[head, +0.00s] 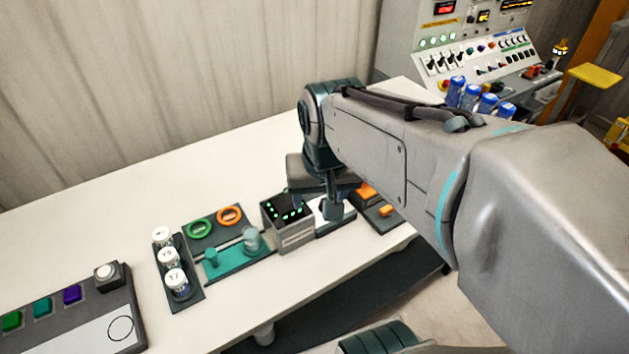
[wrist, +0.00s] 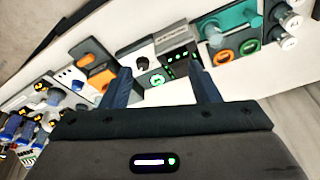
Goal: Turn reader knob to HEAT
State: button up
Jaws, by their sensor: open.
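The reader is a grey box (head: 294,238) with a black top and green lights, near the table's front edge. It also shows in the wrist view (wrist: 181,66). Beside it is a white panel (wrist: 127,57) with a dark round knob (wrist: 141,64) and a small green ring mark. I cannot read any HEAT label or tell the knob's setting. My gripper (head: 320,205) points down over the reader and panel, partly hiding the panel in the head view. In the wrist view its fingers (wrist: 160,78) are apart with nothing between them.
Orange and green rings (head: 229,214), a teal tray (head: 238,263) and a rack of white-capped vials (head: 182,304) stand left of the reader. An orange-handled unit (head: 384,210) is close on the right. A control console (head: 470,50) stands behind. The table's back left is clear.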

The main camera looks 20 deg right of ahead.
jog(key=w+d+f+m+g+b, duration=0.25)
jog(key=w+d+f+m, duration=0.2)
jog(key=w, duration=0.35)
jog(key=w+d+f+m+g+b, duration=0.1)
jog(key=w+d+f+m+b, duration=0.25)
jog(key=w+m, duration=0.4)
jog(key=shift+n+t, duration=0.25)
jog(key=shift+n, duration=0.55)
jog(key=f, duration=0.4)
jog(key=w+f+p, duration=0.1)
jog(key=f, duration=0.4)
jog(key=d+f, duration=0.1)
jog(key=f, duration=0.4)
jog(key=shift+w, duration=0.2)
jog(key=c, duration=1)
